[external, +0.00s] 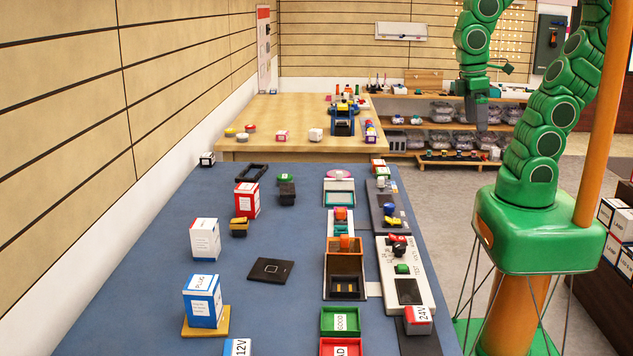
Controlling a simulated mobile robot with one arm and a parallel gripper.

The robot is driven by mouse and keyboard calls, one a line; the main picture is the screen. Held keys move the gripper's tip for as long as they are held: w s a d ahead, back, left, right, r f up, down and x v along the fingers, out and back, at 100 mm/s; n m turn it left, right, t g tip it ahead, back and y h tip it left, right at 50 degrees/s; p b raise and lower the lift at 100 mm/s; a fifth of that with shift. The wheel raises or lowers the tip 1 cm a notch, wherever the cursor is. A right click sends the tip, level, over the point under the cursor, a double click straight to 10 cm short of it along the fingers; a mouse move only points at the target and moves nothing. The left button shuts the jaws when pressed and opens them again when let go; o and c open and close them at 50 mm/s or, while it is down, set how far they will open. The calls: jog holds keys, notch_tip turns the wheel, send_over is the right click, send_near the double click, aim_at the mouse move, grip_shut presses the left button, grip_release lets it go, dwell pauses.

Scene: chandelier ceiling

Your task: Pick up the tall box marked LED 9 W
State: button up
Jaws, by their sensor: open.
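Three upright boxes stand on the left part of the blue bench top (150,320). A tall white box (205,240) with small print is in the middle, a red and white box (247,201) is farther back, and a blue box (203,301) reading PLUG stands nearer on a wooden base. No LED 9 W lettering is legible, so I cannot tell for sure which box carries it. My gripper (476,118) is open and empty, pointing down from my green arm. It appears high up at the upper right, well apart from all three boxes.
Right of the boxes lie a dark square plate (271,269), a brown fixture (346,268) and a white test panel (403,270). Green (341,321) and red (341,347) trays are at the front. A wooden table (270,110) stands behind. A wall borders the left.

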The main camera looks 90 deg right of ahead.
aim_at(256, 187)
dwell(0.4)
jog(key=w+a+f+m+t+y, duration=0.25)
jog(key=w+a+m+t, duration=0.35)
jog(key=w, duration=0.8)
jog(key=w+a+f+m+t+y, duration=0.1)
jog(key=w+a+f+m, duration=0.2)
jog(key=w+m, duration=0.75)
jog(key=w+a+f+m+t+y, duration=0.2)
jog(key=w+a+m+t, duration=0.25)
jog(key=w, duration=1.35)
jog(key=w+d+f+m+t+h, duration=0.1)
jog(key=w+d+f+m+h, duration=0.1)
jog(key=w+d+f+m, duration=0.1)
jog(key=w+d+f+m+t+h, duration=0.1)
jog(key=w+d+f+m+h, duration=0.1)
jog(key=w+d+f+m, duration=0.2)
jog(key=w+d+f+m+t+h, duration=0.1)
jog(key=w+d+f+m+h, duration=0.2)
jog(key=d+m, duration=0.4)
jog(key=shift+w+f+m+t, duration=0.2)
jog(key=shift+f+m, duration=0.15)
jog(key=shift+m, duration=0.25)
jog(key=shift+w+f+m+t, duration=0.15)
jog(key=shift+f+m, duration=0.15)
jog(key=shift+m, duration=0.3)
jog(key=shift+f+x, duration=0.15)
jog(key=shift+x, duration=1.65)
jog(key=shift+f+x, duration=0.15)
jog(key=shift+x, duration=1.65)
jog(key=shift+s+d, duration=0.15)
